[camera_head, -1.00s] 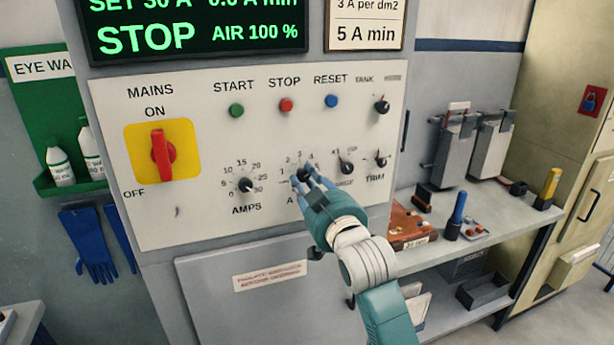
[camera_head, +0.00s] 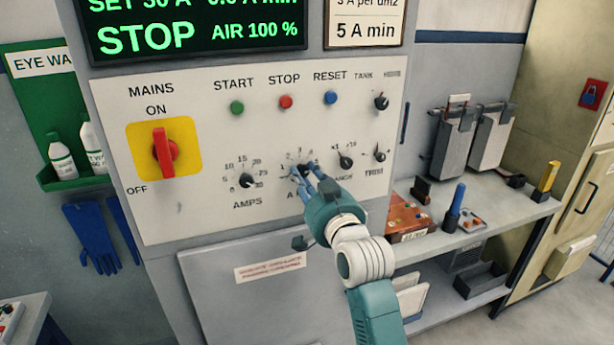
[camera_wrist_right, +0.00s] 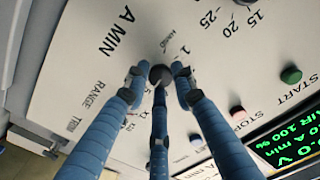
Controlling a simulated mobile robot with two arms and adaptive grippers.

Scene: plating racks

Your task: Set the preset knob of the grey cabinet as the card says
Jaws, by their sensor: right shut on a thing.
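The grey cabinet's pale panel (camera_head: 200,105) fills the middle of the head view. The preset knob, a small dark knob marked A MIN, is in the lower row; it shows in the wrist view (camera_wrist_right: 157,75). My right gripper (camera_head: 305,173) is at this knob with its blue fingers shut around it. The fingers hide much of the knob and its scale, so I cannot read its setting. The card (camera_head: 365,28) at upper right reads 5 A min; its top is cut off. My left gripper is not in view.
The AMPS knob (camera_head: 246,181) is left of my gripper, the RANGE knob (camera_head: 345,162) and TRIM knob (camera_head: 380,156) right. START, STOP and RESET buttons are above. The red mains switch (camera_head: 164,150) is at left. A bench (camera_head: 500,222) with several items stands at right.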

